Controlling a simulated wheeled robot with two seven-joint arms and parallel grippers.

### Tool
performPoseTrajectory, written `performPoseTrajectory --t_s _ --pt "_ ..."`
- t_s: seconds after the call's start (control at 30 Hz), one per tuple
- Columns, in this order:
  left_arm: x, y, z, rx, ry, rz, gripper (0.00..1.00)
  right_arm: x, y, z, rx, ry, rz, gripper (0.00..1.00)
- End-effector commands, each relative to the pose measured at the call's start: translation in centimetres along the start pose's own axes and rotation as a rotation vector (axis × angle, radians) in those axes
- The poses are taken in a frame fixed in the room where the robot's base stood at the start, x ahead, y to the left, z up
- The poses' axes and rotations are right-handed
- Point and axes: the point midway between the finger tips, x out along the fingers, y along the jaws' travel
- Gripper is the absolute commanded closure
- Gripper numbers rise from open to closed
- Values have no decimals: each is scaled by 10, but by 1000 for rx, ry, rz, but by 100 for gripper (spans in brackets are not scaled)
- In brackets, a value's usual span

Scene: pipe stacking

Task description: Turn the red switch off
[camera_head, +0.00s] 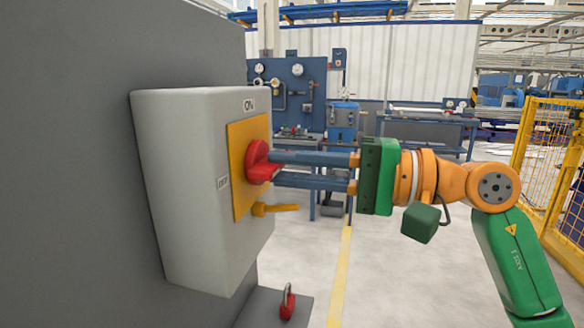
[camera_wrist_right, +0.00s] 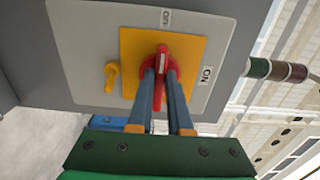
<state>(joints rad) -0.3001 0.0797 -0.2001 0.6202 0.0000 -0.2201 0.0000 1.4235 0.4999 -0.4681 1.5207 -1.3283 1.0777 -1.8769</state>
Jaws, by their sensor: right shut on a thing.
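The red switch (camera_head: 262,163) is a rotary handle on a yellow plate (camera_head: 240,200) on the side of a grey box (camera_head: 185,190). An ON label (camera_head: 249,105) is at the plate's top and an OFF label (camera_head: 223,183) at its left. My right gripper (camera_head: 272,168) is shut on the red handle, one blue finger on each side. My left gripper is not in view.
A yellow lever (camera_head: 272,208) sticks out below the handle, close under the lower finger. A red padlock (camera_head: 287,302) sits on a grey ledge below the box. A yellow fence (camera_head: 545,150) stands at the right. The floor between is open.

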Motion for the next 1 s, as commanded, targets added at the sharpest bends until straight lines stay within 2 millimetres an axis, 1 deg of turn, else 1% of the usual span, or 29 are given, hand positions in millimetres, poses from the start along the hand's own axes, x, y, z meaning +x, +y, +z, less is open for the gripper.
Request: performPoseTrajectory --t_s 0.33,0.37,0.4,0.43,0.47,0.7,0.77,0.87,1.0 --pt "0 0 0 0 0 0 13 0 0 0 -3 0 1 100" --pt "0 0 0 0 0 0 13 0 0 0 -3 0 1 75" --pt "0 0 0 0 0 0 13 0 0 0 -3 0 1 64" --pt "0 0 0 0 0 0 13 0 0 0 -3 0 1 56" --pt "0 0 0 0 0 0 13 0 0 0 -3 0 1 53" --pt "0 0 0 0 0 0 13 0 0 0 -2 0 1 53" --pt "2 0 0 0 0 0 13 -3 1 0 -2 2 0 53" --pt "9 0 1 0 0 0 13 -21 4 -1 -3 5 0 53" --pt "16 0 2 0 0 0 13 -52 3 -1 -3 4 -1 53"
